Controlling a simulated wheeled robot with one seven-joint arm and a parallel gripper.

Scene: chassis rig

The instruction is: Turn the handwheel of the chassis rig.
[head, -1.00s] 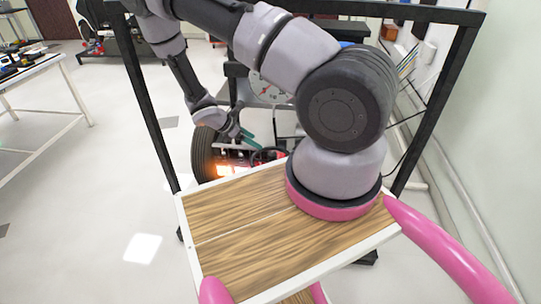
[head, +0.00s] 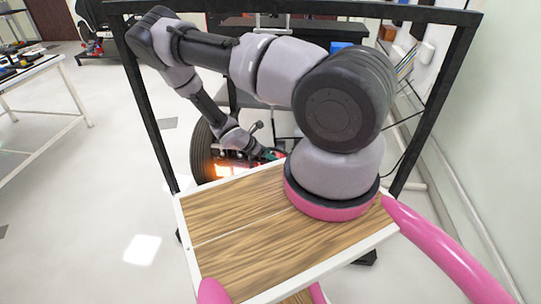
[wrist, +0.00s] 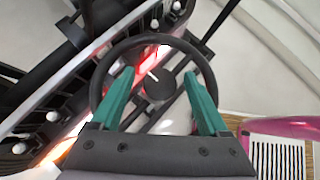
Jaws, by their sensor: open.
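The handwheel is a black ring (wrist: 150,40) with a round dark hub (wrist: 158,86), in the middle of the wrist view. My gripper (wrist: 160,80) is open. Its two green fingers extend over the wheel, one on each side of the hub, inside the rim as seen from the wrist. I cannot tell whether they touch the wheel or how deep they reach. In the head view the chassis rig (head: 232,168) stands beyond the wooden board, with a black tire (head: 202,152) at its left. My gripper (head: 272,155) is low over the rig there, partly hidden behind my arm.
A dark bar with several white knobs (wrist: 53,116) runs along the left of the wheel in the wrist view. A glowing orange-red light (head: 224,170) is on the rig. A white table (head: 45,68) stands far left. The floor (head: 110,170) left of me is clear.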

